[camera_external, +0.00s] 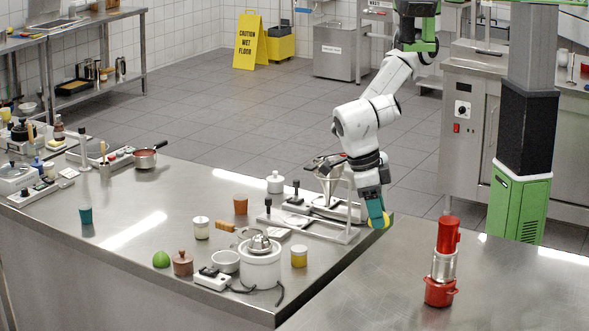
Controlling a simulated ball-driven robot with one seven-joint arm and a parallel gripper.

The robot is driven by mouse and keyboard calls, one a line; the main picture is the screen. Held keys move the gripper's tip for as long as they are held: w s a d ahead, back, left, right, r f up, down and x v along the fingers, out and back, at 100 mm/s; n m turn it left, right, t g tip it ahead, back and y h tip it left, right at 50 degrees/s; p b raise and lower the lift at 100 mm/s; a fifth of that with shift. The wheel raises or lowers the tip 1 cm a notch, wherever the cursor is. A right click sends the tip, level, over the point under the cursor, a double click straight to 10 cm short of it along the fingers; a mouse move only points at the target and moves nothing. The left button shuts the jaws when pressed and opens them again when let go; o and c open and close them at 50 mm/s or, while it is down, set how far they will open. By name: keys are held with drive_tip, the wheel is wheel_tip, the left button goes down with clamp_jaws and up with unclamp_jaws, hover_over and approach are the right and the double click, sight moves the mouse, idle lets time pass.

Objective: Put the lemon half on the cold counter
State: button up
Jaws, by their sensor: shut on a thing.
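My gripper (377,213) points down near the far end of the seam between two steel counters. It is shut on the lemon half (387,221), of which a yellow edge shows beside the teal fingers. Most of the lemon half is hidden by the fingers. I cannot tell how high it is above the steel. The left counter (150,205) carries many items. The right counter (375,290) is mostly bare. No label shows which of them is the cold counter.
A white-framed stand (348,232) is just left of my gripper. A red and silver stacked device (443,265) stands on the right counter. A white juicer (259,262), a yellow jar (299,256) and a green lime (161,259) are on the left counter. The right counter's front is clear.

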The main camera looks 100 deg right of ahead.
hover_over(378, 295)
wheel_tip(378, 295, down, 10)
drive_tip(key=shift+w+d+r, duration=0.15)
drive_tip(key=shift+w+d, duration=0.05)
drive_tip(key=shift+w, duration=0.2)
drive_tip(key=shift+f+p, duration=0.6)
drive_tip(key=shift+f, duration=3.4)
drive_tip(key=shift+f, duration=0.2)
drive_tip(key=o, duration=1)
drive_tip(key=shift+o, duration=0.2)
drive_tip(key=shift+r, duration=0.15)
drive_tip(key=b+v, duration=0.2)
drive_tip(key=v, duration=1)
